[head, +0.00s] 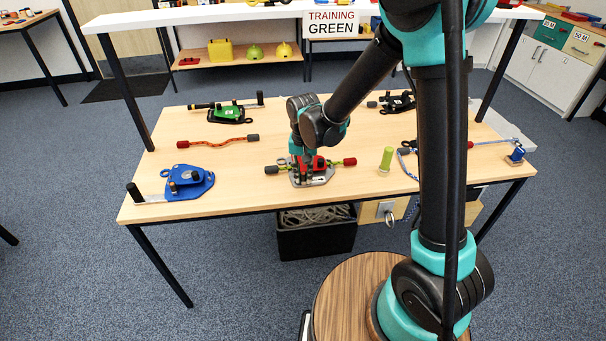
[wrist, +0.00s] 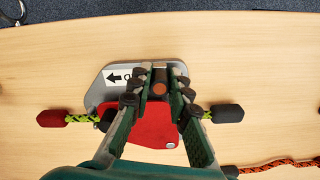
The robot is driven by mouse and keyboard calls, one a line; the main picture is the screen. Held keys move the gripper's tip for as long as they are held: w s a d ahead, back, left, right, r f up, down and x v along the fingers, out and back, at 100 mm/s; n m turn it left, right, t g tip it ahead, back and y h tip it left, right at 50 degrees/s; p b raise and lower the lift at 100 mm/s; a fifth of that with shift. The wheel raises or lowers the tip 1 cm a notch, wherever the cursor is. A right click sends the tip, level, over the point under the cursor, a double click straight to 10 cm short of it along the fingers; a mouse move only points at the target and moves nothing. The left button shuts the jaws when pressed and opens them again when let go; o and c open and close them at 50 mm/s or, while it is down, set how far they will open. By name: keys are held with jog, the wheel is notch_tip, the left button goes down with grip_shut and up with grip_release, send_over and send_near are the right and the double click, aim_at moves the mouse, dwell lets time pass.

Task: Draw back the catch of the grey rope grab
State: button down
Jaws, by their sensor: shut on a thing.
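The grey rope grab (head: 324,180) lies on the wooden table, below my gripper (head: 303,160). In the wrist view it is a grey plate (wrist: 95,95) with a white label bearing a black arrow, and a red part (wrist: 150,130) over it. A green-yellow rope (wrist: 80,119) passes through it, with a red end (wrist: 52,118) and a black end (wrist: 228,113). In the wrist view my gripper (wrist: 160,73) is shut on a small dark catch (wrist: 159,89) with an orange-brown round face. My fingers cover parts of the plate and the red part.
A blue device (head: 187,183) lies to the left. A red rope piece (head: 218,140) and a green device (head: 230,114) lie behind. A green cylinder (head: 387,159) stands to the right. The table (head: 240,192) is bare in front of the grab.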

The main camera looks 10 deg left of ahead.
aim_at(304, 175)
jog(key=c, duration=1.4)
grip_release()
jog(key=shift+s, duration=0.2)
jog(key=shift+r, duration=0.1)
notch_tip(304, 175, up, 12)
jog(key=shift+f, duration=0.1)
jog(key=shift+d, duration=0.1)
jog(key=s+d+f+t, duration=0.2)
jog(key=d, duration=1.4)
jog(key=s+d+f, duration=0.1)
jog(key=s+d, duration=0.2)
jog(key=d, duration=0.2)
jog(key=s+d+f+t, duration=0.1)
jog(key=s+d+f, duration=0.1)
jog(key=s+d, duration=0.1)
jog(key=s+d+f+t, duration=0.1)
jog(key=s+d+f, duration=0.1)
jog(key=d, duration=0.4)
jog(key=shift+s+d+m, duration=0.3)
jog(key=shift+s+d, duration=0.05)
jog(key=shift+s, duration=0.35)
